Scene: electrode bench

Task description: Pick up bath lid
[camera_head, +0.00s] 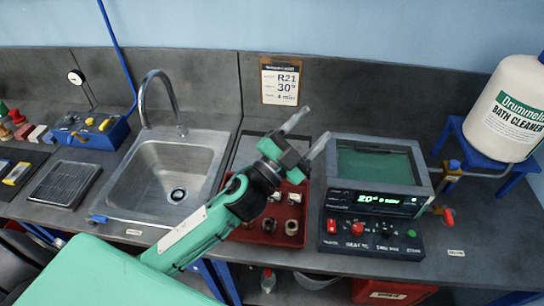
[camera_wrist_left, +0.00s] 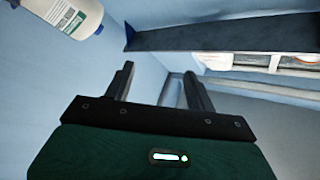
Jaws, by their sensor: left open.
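My left gripper (camera_head: 311,131) is open and empty, raised above the bench between the sink and the bath. Its two fingers point up and to the right, the right one close to the bath's left edge in the picture. In the left wrist view the open fingers (camera_wrist_left: 160,85) hold nothing. The bath (camera_head: 375,235) is a dark box with a green display; its top has a grey frame around a green area (camera_head: 375,166). I cannot tell whether that is a lid or the inside. A flat grey panel (camera_head: 247,152) lies behind my gripper, partly hidden; I cannot tell whether it is the lid.
A red tray (camera_head: 262,234) with metal parts lies left of the bath, partly under my arm. The sink (camera_head: 150,180) with its tall tap is further left. A Bath Cleaner bottle (camera_head: 507,110) on a blue stand is at the right. A notice (camera_head: 281,82) hangs behind.

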